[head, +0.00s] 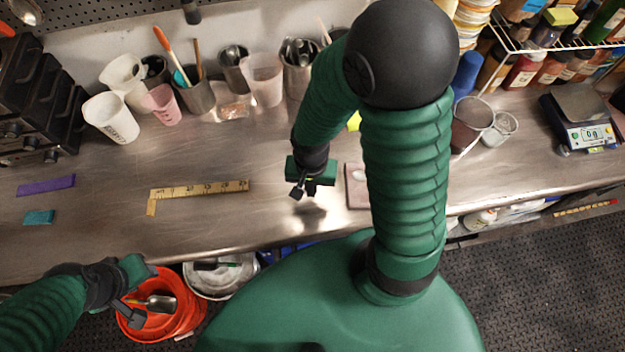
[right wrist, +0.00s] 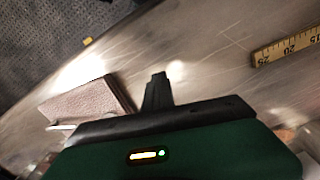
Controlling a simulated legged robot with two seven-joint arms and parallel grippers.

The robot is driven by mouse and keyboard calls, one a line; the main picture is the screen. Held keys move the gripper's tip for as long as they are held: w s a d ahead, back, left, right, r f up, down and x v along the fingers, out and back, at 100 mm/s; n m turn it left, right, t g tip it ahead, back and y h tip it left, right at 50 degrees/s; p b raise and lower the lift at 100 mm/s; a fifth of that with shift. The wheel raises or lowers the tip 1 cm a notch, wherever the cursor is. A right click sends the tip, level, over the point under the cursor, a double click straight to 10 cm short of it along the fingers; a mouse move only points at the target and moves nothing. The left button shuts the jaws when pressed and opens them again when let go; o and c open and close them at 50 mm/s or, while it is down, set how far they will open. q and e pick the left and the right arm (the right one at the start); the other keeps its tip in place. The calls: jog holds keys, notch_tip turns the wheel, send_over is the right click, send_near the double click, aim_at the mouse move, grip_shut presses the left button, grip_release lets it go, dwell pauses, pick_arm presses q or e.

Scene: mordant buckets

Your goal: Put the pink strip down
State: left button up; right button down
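I cannot make out a thin pink strip for certain in either view. A flat pinkish slab (head: 355,188) with a pale item on it lies on the bench, partly hidden by my right arm. A brownish-pink slab (right wrist: 88,104) also shows in the right wrist view, left of the fingers. My right gripper (head: 303,190) is over the bench, left of the slab. Its dark fingers (right wrist: 163,90) look close together, with nothing pink seen between them. My left gripper (head: 138,300) is over the orange bucket (head: 170,325); its finger gap is unclear.
A purple strip (head: 46,186) and a teal strip (head: 39,217) lie at the bench's left. A yellow ruler (head: 205,189) lies mid-bench. Cups and beakers (head: 197,92) line the back. A scale (head: 580,115) stands at right. Bare metal (head: 110,200) shows between strips and ruler.

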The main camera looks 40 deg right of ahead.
jog(key=c, duration=2.2)
grip_release()
jog(key=shift+c, duration=2.2)
grip_release()
jog(key=shift+r, duration=0.1)
